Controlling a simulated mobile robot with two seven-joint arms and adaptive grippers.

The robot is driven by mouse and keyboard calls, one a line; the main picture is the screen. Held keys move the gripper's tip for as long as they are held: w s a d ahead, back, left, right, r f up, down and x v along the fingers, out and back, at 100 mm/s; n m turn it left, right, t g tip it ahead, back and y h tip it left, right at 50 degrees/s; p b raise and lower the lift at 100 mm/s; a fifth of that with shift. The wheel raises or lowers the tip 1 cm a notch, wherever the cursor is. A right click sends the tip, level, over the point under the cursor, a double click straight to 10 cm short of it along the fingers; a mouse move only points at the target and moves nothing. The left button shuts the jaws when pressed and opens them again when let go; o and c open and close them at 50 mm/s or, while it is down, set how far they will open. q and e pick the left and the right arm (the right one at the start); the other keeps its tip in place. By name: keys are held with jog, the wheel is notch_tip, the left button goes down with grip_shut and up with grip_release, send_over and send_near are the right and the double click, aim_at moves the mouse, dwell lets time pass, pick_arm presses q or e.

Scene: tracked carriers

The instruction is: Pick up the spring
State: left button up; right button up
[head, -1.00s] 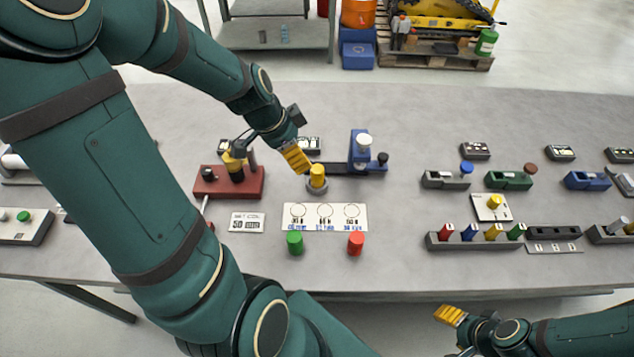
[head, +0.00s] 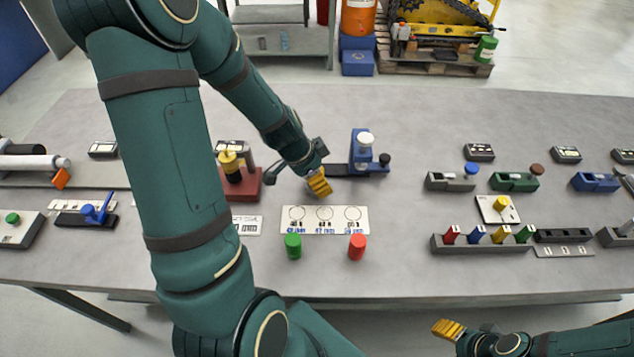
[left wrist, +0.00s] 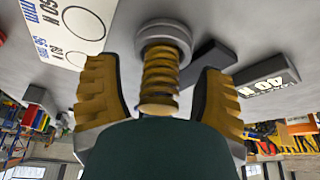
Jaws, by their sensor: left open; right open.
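The spring (left wrist: 160,75) is a yellow coiled column on a round grey base (left wrist: 163,35), seen in the left wrist view. My left gripper (left wrist: 155,68) is open, with one yellow finger on each side of the spring and a visible gap to both. In the head view my left gripper (head: 319,184) covers the spring and its base, so they are hidden there. My right gripper (head: 448,329) is open and empty, in front of the table's near edge at the lower right.
A white card with circles (head: 325,219) lies just in front, with a green cylinder (head: 293,246) and a red cylinder (head: 357,247). A blue device (head: 362,150) stands behind. A red block (head: 240,184) stands to the left. Bare table lies between the card and the right-hand fixtures.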

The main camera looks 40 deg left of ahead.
pick_arm(q)
grip_shut()
dwell(0.4)
